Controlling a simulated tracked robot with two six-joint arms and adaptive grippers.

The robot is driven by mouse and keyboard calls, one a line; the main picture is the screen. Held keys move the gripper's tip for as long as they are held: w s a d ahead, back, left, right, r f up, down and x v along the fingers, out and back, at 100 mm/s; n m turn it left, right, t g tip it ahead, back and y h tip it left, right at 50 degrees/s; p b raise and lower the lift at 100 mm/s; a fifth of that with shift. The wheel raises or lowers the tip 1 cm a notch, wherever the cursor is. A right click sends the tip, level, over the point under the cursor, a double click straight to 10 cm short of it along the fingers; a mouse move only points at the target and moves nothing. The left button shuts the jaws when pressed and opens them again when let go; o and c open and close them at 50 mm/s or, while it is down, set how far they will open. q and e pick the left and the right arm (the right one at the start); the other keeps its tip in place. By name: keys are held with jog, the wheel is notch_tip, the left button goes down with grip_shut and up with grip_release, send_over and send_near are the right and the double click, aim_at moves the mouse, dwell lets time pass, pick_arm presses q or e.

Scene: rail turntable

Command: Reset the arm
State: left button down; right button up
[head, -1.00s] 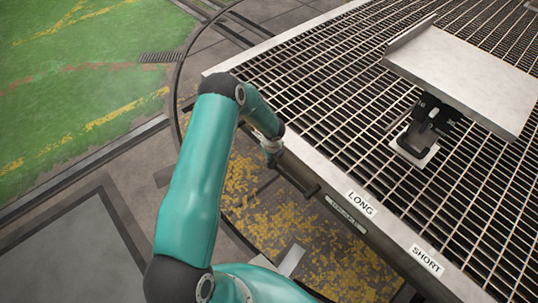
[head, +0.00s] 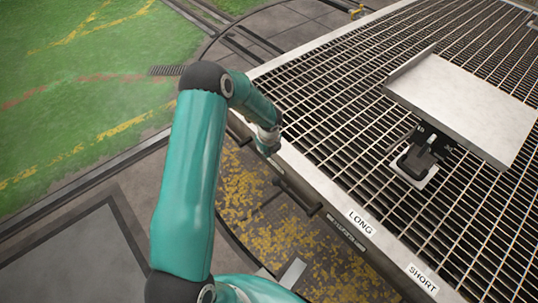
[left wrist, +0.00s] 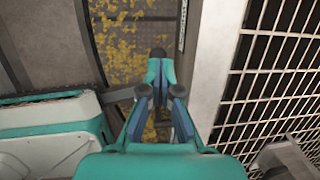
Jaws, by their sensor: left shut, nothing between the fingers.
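My left arm, teal with dark joints, rises from the bottom of the head view, bends at its elbow, and reaches down to the right. My left gripper (head: 268,148) hangs beside the metal edge of the grated deck (head: 330,193). In the left wrist view the left gripper (left wrist: 160,70) is shut, with its teal fingertips together and nothing between them. It is above a yellow-flecked floor strip and apart from the deck edge. My right gripper is not in view.
A tilted metal plate (head: 465,100) on a dark stand is on the grating at right. Labels LONG (head: 361,222) and SHORT (head: 422,279) mark the deck's front edge. A dark bar (head: 297,192) sits below that edge. Green floor (head: 75,85) lies open at left.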

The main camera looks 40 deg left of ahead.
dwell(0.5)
pick_arm(q)
jog(key=s+d+f+g+h, duration=0.1)
jog(key=s+d+f, duration=0.15)
jog(key=d, duration=0.45)
jog(key=s+d+f+n+h, duration=0.1)
jog(key=s+d+h, duration=0.15)
jog(key=d, duration=0.55)
jog(key=s+d+f+g+h, duration=0.1)
jog(key=s+d, duration=0.2)
jog(key=d, duration=0.4)
jog(key=s+d+n+h, duration=0.2)
jog(key=s+d+n, duration=1)
jog(key=n, duration=0.1)
notch_tip(320, 180, up, 22)
jog(key=a+n+t+p, duration=0.1)
jog(key=n+p, duration=0.6)
jog(key=p, duration=1.5)
jog(key=shift+w+r, duration=0.25)
jog(key=shift+w, duration=0.15)
